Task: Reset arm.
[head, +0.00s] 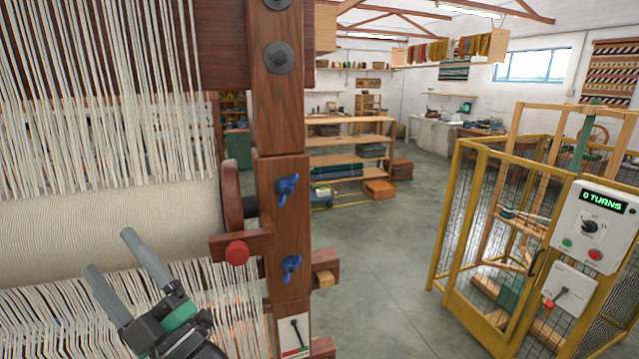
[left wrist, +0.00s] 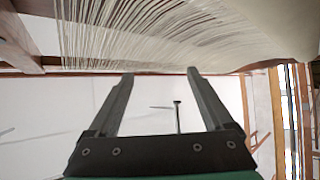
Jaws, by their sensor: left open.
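My left gripper (head: 118,258) comes in at the lower left of the head view, in front of the loom's cloth roll (head: 110,228). Its two grey fingers are spread apart with nothing between them. In the left wrist view the open fingers (left wrist: 160,75) point toward pale hanging warp threads (left wrist: 150,30), and the gap is empty. I cannot tell whether the fingertips touch the threads. My right gripper is in neither view.
The loom's dark wooden post (head: 280,130) bears blue knobs (head: 288,190) and a red-ended peg (head: 237,252). A yellow mesh cage (head: 446,215) with a control box (head: 598,225) reading "0 TURNS" stands right. Clear grey floor (head: 375,260) lies between.

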